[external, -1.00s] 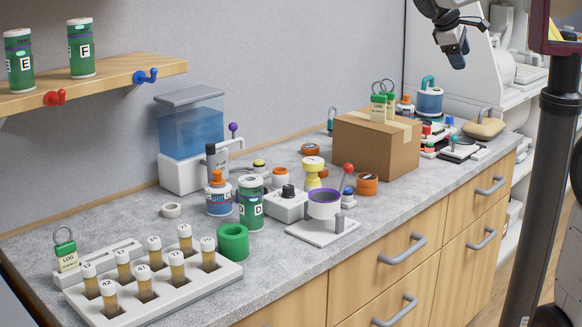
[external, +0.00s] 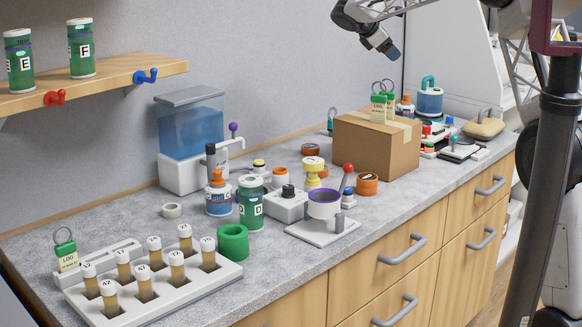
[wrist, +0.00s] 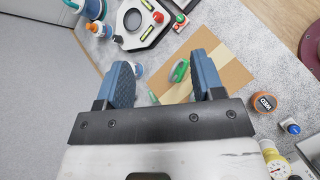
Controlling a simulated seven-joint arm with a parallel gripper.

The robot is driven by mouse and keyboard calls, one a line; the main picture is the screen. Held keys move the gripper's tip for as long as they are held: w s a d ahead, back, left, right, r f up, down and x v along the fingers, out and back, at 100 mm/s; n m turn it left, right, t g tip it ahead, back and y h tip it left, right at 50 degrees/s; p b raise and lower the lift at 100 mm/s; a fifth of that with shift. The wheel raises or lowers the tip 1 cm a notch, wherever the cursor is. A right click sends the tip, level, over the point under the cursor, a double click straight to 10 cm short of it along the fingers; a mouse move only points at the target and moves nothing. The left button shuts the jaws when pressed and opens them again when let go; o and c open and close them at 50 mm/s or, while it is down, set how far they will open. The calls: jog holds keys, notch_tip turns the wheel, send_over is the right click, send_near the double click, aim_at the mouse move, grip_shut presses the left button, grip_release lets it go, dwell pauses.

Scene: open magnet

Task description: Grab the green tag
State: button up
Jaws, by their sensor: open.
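Another green tag (external: 66,258) stands at the left end of the vial rack. My gripper (external: 390,50) is above the box, apart from the tags. In the wrist view my gripper (wrist: 160,78) is open and empty, its blue-grey fingers spread. One green tag (wrist: 179,71) shows between the fingers on the box (wrist: 228,75); a bit of green (wrist: 153,97) shows lower, partly hidden.
Left of the box, the grey counter (external: 120,222) holds a water tank (external: 190,133), green canister D (external: 251,205), a purple-rimmed cup stand (external: 322,205) and the vial rack (external: 220,272). A blue-white container (external: 430,98) stands behind the box. A dark post (external: 545,190) rises in front at right.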

jog(key=shift+w+a+f+n+t+h, duration=0.65)
jog(key=shift+w+a+f+n, duration=1.2)
jog(key=shift+w+a, duration=2.25)
jog(key=shift+w+a+f+n+t+h, duration=0.9)
jog(key=shift+w+a+f, duration=1.75)
jog(key=shift+a, duration=2.65)
jog(key=shift+n+y, duration=0.25)
jog(key=shift+y, duration=0.1)
notch_tip(320, 180, down, 21)
jog(key=shift+w+f, duration=0.1)
jog(key=shift+f, duration=0.05)
jog(key=shift+x, duration=1.35)
jog(key=shift+x, duration=2.55)
jog(key=shift+d, duration=0.1)
